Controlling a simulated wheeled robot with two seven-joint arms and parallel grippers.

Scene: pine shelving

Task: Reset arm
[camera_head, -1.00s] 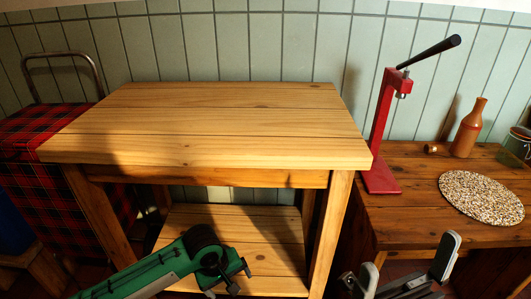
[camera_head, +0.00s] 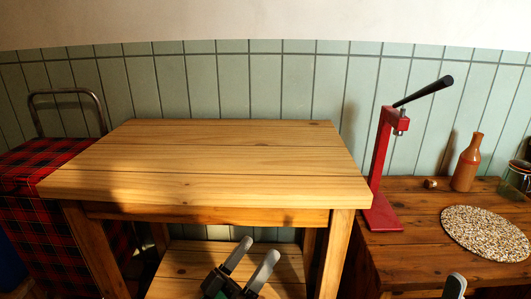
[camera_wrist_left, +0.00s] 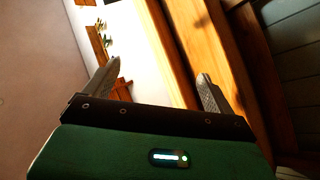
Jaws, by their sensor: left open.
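My left gripper (camera_head: 259,248) is in front of the lower shelf of the pine table, low in the middle of the head view. Its two grey fingers point up and to the right, apart, with nothing between them. In the left wrist view the gripper (camera_wrist_left: 158,72) also shows open and empty, with wooden boards beyond its fingers. Of my right gripper, only one grey fingertip (camera_head: 456,284) shows at the bottom right edge of the head view. The rest of it is out of frame.
The pine table (camera_head: 210,160) has a bare top. To its right, a red press (camera_head: 382,170) with a black lever, a brown bottle (camera_head: 467,163), a glass jar (camera_head: 517,178) and a speckled round mat (camera_head: 487,232) stand on a darker bench.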

